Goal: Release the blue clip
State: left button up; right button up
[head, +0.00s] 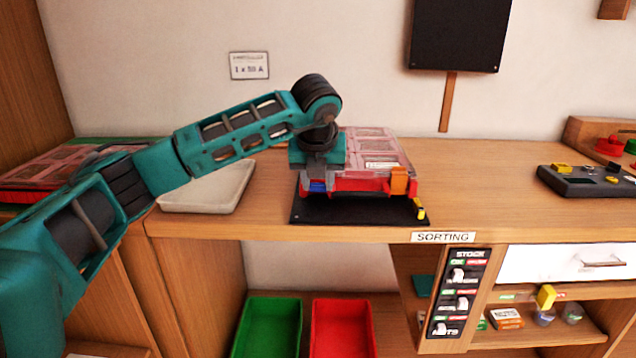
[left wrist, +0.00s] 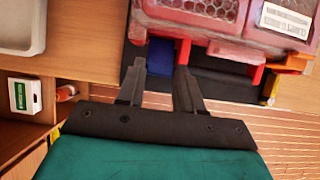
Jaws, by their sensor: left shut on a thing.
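The blue clip (head: 317,187) is on the front of a red case with a clear pinkish lid (head: 372,150), at its left side. An orange clip (head: 399,182) is on the right side of the same front. In the left wrist view the blue clip (left wrist: 160,57) lies between the two fingers of my left gripper (left wrist: 160,75). My left gripper (head: 318,172) is at the case's front left corner, shut on the blue clip; its fingers are partly hidden in the head view. My right gripper is not in view.
The case stands on a black mat (head: 350,211) near the table's front edge. A pale tray (head: 207,190) lies to the left. A yellow piece (head: 419,209) is at the mat's right corner. A dark grey block (head: 585,182) is far right. Green (head: 268,325) and red bins (head: 343,328) stand below.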

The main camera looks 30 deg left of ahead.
pick_arm(q)
jog(key=o, duration=1.1)
jog(key=shift+c, duration=0.2)
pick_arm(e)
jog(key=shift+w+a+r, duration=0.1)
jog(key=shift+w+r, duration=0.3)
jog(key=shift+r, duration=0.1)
pick_arm(q)
jog(key=shift+r, duration=0.1)
